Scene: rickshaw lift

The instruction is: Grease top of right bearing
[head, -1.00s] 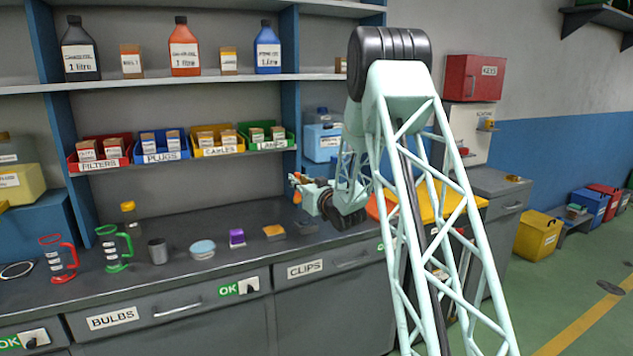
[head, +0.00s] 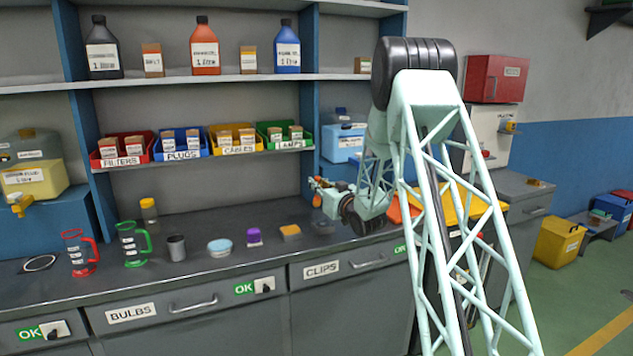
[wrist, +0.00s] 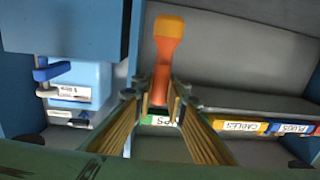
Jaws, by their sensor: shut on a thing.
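My gripper (head: 322,190) is above the back of the grey workbench, below the bin shelf, in the head view. It is shut on an orange tool (wrist: 163,75), which shows between the fingers in the wrist view. The tool has a narrow orange shaft and a wider, lighter orange end pointing away from the fingers. I cannot tell whether there is grease on it. I cannot make out the right bearing in either view.
On the workbench (head: 180,275) stand a red holder (head: 78,255), a green holder (head: 131,245), a grey cup (head: 176,248) and a pale blue round tin (head: 219,248). A purple block (head: 254,236) is farther right. Labelled bins (head: 235,142) line the shelf above.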

